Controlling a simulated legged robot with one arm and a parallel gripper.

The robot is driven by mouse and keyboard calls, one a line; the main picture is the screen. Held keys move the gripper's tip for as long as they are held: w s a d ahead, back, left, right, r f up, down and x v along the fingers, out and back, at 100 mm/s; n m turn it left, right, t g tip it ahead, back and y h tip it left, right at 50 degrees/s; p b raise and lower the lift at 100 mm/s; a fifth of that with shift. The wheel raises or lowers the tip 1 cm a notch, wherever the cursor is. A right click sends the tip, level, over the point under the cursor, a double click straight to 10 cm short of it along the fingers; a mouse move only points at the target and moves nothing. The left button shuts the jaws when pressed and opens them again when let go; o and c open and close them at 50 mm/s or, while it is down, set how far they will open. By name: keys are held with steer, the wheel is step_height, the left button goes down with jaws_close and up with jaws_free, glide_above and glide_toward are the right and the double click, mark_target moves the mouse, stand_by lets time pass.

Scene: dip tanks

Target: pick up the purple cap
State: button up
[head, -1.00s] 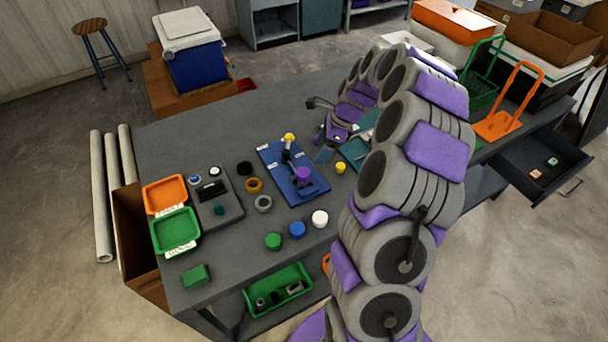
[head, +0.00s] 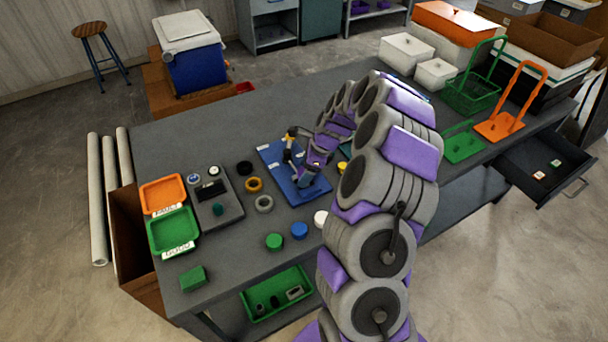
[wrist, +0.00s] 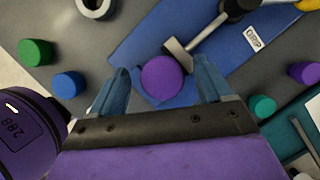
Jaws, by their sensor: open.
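The purple cap (wrist: 162,78) is a round disc on the blue board (wrist: 150,40) in the wrist view. It lies between the two blue-grey fingers of my gripper (wrist: 161,66). The fingers are apart, with a visible gap on each side of the cap. In the head view my gripper (head: 306,176) is over the blue board (head: 272,157), and the arm hides the cap. A second small purple round piece (wrist: 304,72) shows at the right of the wrist view.
Green (head: 273,241), blue (head: 299,230) and white (head: 320,218) caps stand in front of the board. Rings (head: 254,184) and a grey scale-like box (head: 214,197) are to its left, beside orange (head: 163,194) and green (head: 173,231) trays. The table's back left is clear.

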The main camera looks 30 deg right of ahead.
mark_target(300, 170)
steer(key=shift+d, duration=0.35)
steer(key=c, duration=0.6)
steer(key=shift+a+r, duration=0.1)
steer(key=c, duration=0.5)
steer(key=shift+w+r, duration=0.1)
steer(key=shift+r, duration=0.4)
step_height(300, 170, up, 3)
steer(key=shift+f+p, duration=0.1)
steer(key=shift+p, duration=0.7)
steer(key=s+a+r+p, duration=0.1)
steer(key=s+a+p, duration=0.25)
steer(key=s, duration=1.25)
steer(key=shift+w+a+r+p, duration=0.1)
steer(key=shift+r+p, duration=0.55)
steer(key=shift+r, duration=0.55)
steer(key=shift+w+r+p, duration=0.1)
steer(key=shift+r+p, duration=0.5)
steer(key=shift+r, duration=0.55)
